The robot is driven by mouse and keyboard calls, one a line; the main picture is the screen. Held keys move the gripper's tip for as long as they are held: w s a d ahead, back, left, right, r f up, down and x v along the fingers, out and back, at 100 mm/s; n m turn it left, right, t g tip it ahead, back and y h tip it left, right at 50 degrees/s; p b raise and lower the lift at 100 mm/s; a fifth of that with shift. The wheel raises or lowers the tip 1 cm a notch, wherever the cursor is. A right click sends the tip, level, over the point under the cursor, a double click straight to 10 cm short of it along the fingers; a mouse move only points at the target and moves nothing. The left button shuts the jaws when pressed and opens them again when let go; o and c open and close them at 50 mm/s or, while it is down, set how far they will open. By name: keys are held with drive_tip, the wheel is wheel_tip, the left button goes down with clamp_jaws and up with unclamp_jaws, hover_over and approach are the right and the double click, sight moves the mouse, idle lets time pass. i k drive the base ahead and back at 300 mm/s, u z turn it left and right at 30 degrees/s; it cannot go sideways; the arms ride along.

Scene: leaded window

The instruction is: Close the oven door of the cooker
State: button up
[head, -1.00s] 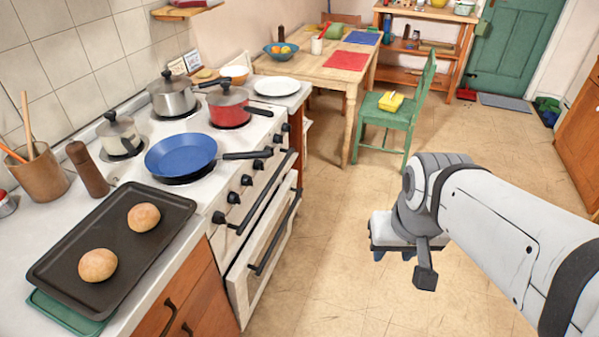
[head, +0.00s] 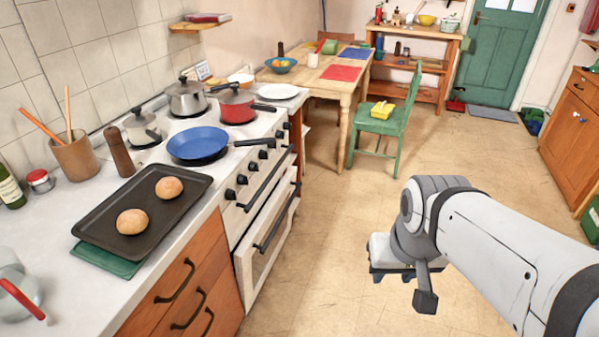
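The white cooker (head: 228,177) stands along the left wall, with black knobs on its front. Its oven door (head: 268,245) is the lower white front panel, with a window and a black bar handle (head: 276,223). The door's top edge stands out a little from the cooker front, so it looks slightly ajar. My gripper (head: 393,277) hangs over the floor to the right of the cooker, well apart from the door. It points down; its two dark fingertips look spread with nothing between them. My wrist hides part of the gripper.
The hob holds pots and a blue frying pan (head: 198,142). A baking tray (head: 92,228) with two buns lies on the near counter. A green chair (head: 380,126) and wooden table (head: 318,78) stand beyond the cooker. The floor between cooker and arm is clear.

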sight(255, 256)
drive_tip(key=u, duration=0.15)
drive_tip(key=i, duration=0.95)
drive_tip(key=z, duration=0.05)
